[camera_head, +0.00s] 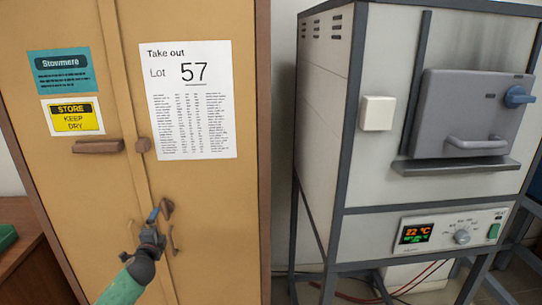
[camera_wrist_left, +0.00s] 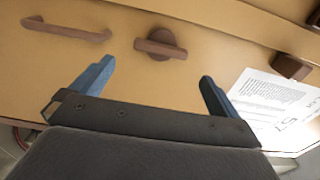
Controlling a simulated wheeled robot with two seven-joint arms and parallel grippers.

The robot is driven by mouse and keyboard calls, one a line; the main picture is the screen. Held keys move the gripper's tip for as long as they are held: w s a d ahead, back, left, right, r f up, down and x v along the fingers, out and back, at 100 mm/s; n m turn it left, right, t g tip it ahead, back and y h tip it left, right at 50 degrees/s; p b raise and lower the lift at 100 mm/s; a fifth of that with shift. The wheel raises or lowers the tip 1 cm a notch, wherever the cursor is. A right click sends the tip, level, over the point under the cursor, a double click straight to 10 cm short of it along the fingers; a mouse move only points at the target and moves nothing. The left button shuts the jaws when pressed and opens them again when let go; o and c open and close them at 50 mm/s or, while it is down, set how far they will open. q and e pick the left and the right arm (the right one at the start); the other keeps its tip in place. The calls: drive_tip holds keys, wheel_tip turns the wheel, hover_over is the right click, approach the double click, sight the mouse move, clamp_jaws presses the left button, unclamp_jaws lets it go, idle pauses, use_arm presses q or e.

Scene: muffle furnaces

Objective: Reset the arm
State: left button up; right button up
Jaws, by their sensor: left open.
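My left gripper (camera_head: 158,211) is in front of the yellow cabinet (camera_head: 215,225), near a brown turn latch (camera_head: 167,207) on its door. In the left wrist view my left gripper (camera_wrist_left: 152,88) has its two blue fingers wide apart with nothing between them. The latch (camera_wrist_left: 161,44) shows beyond the fingertips, apart from them. A brown bar handle (camera_wrist_left: 66,29) is at the upper left of that view. The cabinet doors look closed. My right gripper is in neither view.
A muffle furnace (camera_head: 325,150) stands on a dark metal frame at the right, its grey door (camera_head: 470,115) closed and its display (camera_head: 415,233) reading 22 °C. A paper list (camera_head: 194,120) hangs on the cabinet. A brown wooden side unit (camera_head: 25,262) is at the lower left.

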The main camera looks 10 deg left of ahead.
use_arm(q)
wheel_tip(320, 180, down, 17)
drive_tip(key=s+a+n+g+y, duration=0.1)
drive_tip(key=s+a+n+g, duration=0.15)
drive_tip(key=n+g, duration=0.5)
drive_tip(key=s+d+f+n+g+h, duration=0.1)
drive_tip(key=s+d+f, duration=0.25)
drive_tip(key=f, duration=0.35)
drive_tip(key=s+d+f+n+g, duration=0.1)
drive_tip(key=s+d+f+n, duration=0.2)
drive_tip(key=f, duration=0.4)
drive_tip(key=s+d+f+g+h, duration=0.1)
drive_tip(key=s+d+f, duration=0.3)
drive_tip(key=f, duration=0.3)
drive_tip(key=s+d+f+n+g+h, duration=0.1)
drive_tip(key=s+d+f+g+h, duration=0.15)
drive_tip(key=s+d+f, duration=1.2)
drive_tip(key=s+d+f+g, duration=0.1)
drive_tip(key=s+d+f, duration=0.1)
drive_tip(key=s, duration=0.5)
drive_tip(key=s+d+f+g, duration=0.1)
drive_tip(key=s+d+f, duration=0.2)
drive_tip(key=s, duration=0.4)
drive_tip(key=s+d+f+g+h, duration=0.1)
drive_tip(key=s+d+f, duration=0.2)
drive_tip(key=s, duration=0.4)
drive_tip(key=shift+s+d+n, duration=0.35)
drive_tip(key=shift+d, duration=0.45)
